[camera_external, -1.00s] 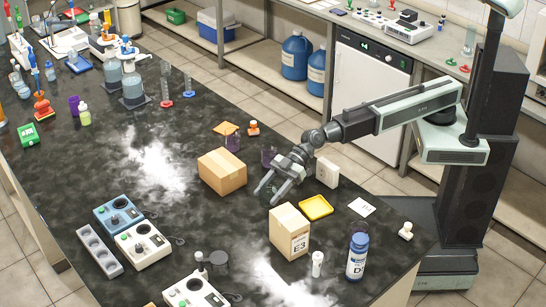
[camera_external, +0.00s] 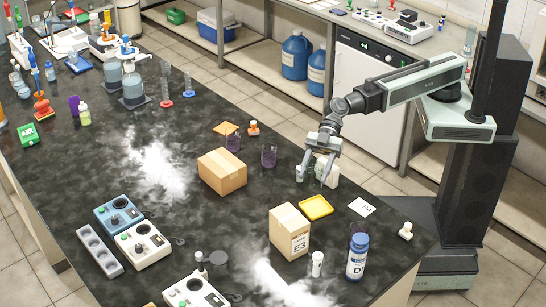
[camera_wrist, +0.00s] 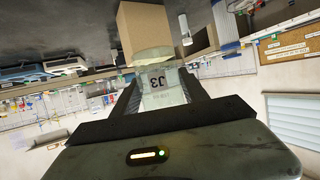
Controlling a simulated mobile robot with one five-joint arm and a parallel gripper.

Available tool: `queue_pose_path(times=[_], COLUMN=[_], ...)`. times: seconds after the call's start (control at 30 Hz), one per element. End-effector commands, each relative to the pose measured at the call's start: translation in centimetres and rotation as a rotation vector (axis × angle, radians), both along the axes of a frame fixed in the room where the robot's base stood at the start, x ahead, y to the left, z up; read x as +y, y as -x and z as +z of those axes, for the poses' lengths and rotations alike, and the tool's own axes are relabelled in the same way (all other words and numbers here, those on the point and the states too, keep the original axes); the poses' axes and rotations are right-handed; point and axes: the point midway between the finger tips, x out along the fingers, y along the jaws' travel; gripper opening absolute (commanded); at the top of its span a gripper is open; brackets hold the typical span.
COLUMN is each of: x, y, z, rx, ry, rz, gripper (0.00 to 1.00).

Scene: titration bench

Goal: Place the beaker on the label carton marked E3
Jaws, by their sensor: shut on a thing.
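A clear glass beaker (camera_wrist: 150,62) is held between my gripper's fingers in the wrist view, which appears upside down. In the external view my gripper (camera_external: 312,181) points down to the right of and beyond the E3 carton, apart from it; the beaker is hard to make out there. The label carton marked E3 (camera_external: 282,226) is a tan upright box on the black bench, its label facing front right.
A yellow tray (camera_external: 316,207) lies beside the carton. A white bottle (camera_external: 317,264) and blue-capped D bottle (camera_external: 357,257) stand in front. A larger tan carton (camera_external: 222,172) and dark beakers (camera_external: 268,156) are to the left.

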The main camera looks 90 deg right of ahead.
Motion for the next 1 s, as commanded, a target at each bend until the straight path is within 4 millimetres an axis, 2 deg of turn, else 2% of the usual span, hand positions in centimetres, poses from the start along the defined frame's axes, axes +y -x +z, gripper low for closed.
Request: queue_pose_path(times=[0.03, 0.1, 0.2, 0.4, 0.53, 0.9, 1.0], x=[0.2, 0.7, 1.4, 1.9, 3.7, 11.8, 12.9], y=[2.0, 3.3, 4.0, 4.0, 2.2, -5.5, -6.6], z=[2.1, 3.4, 4.1, 4.0, 3.6, 2.6, 2.5], rx=[-0.001, -0.002, -0.002, -0.003, -0.002, -0.002, -0.002], ry=[-0.003, -0.005, -0.005, -0.005, -0.005, -0.005, -0.005], rz=[0.028, 0.043, 0.055, 0.06, 0.06, 0.059, 0.059], gripper=[0.11, 0.11, 0.11, 0.11, 0.11, 0.11, 0.11])
